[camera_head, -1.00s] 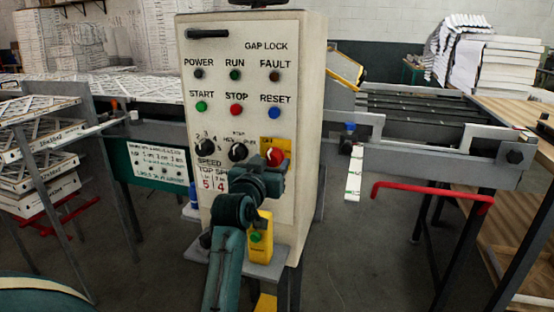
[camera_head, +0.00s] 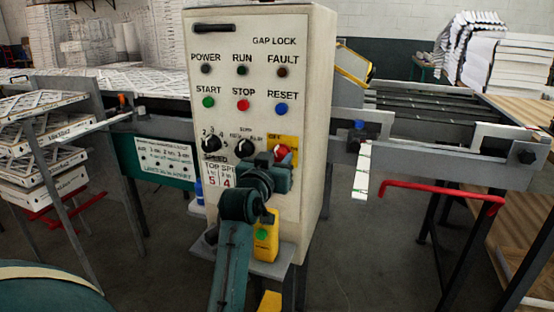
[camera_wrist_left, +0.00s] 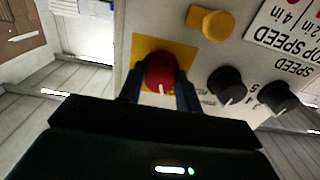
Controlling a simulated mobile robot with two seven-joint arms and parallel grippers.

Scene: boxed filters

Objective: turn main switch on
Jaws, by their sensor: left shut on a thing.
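The main switch is a red knob (camera_head: 281,152) on a yellow plate (camera_head: 290,143), low on the right of the cream control box's front. In the left wrist view the red knob (camera_wrist_left: 160,71) shows a white mark pointing toward my gripper. My left gripper (camera_head: 277,160) is at the knob, with a dark finger (camera_wrist_left: 132,84) on each side of it, shut on it. The gripper and wrist hide the lower part of the plate in the head view. My right gripper is not in view.
The cream control box (camera_head: 245,115) carries lamps, push buttons and two black selector knobs (camera_head: 211,144) left of the switch. A yellow pendant with a green button (camera_head: 265,238) stands below. A conveyor (camera_head: 440,110) with a red bar (camera_head: 430,192) is at the right.

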